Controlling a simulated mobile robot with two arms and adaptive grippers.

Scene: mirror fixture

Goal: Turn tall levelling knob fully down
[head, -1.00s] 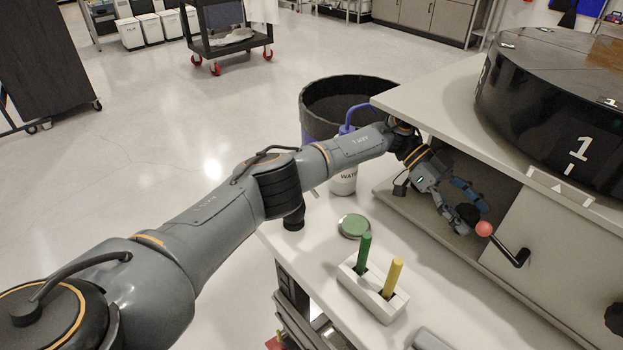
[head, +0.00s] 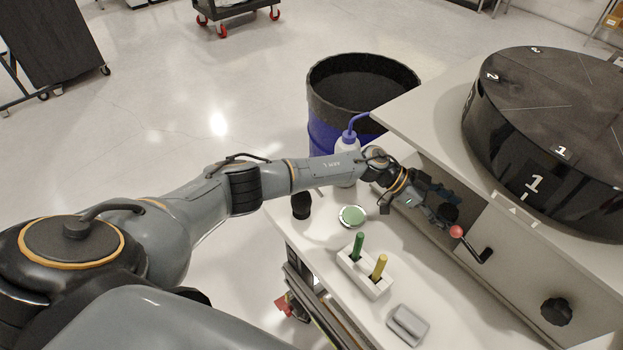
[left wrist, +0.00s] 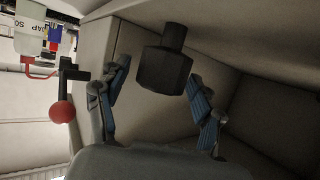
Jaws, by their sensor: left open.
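The tall levelling knob (left wrist: 163,70) is a dark, faceted knob on a narrower stem, seen close up in the left wrist view. In the head view, a dark knob (head: 447,213) shows at my left gripper (head: 440,204), inside the open bay under the fixture's top. My left gripper (left wrist: 159,74) is open, with one blue-padded finger on each side of the knob. A gap shows between each finger and the knob in the left wrist view. My right gripper is not in view.
A crank with a red ball (head: 457,231) sticks out close beside my left gripper. A black knob (head: 556,311) is on the front panel. A black numbered drum (head: 560,140) stands on top. A bottle, green-topped tin (head: 352,215) and peg block (head: 364,276) stand on the bench.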

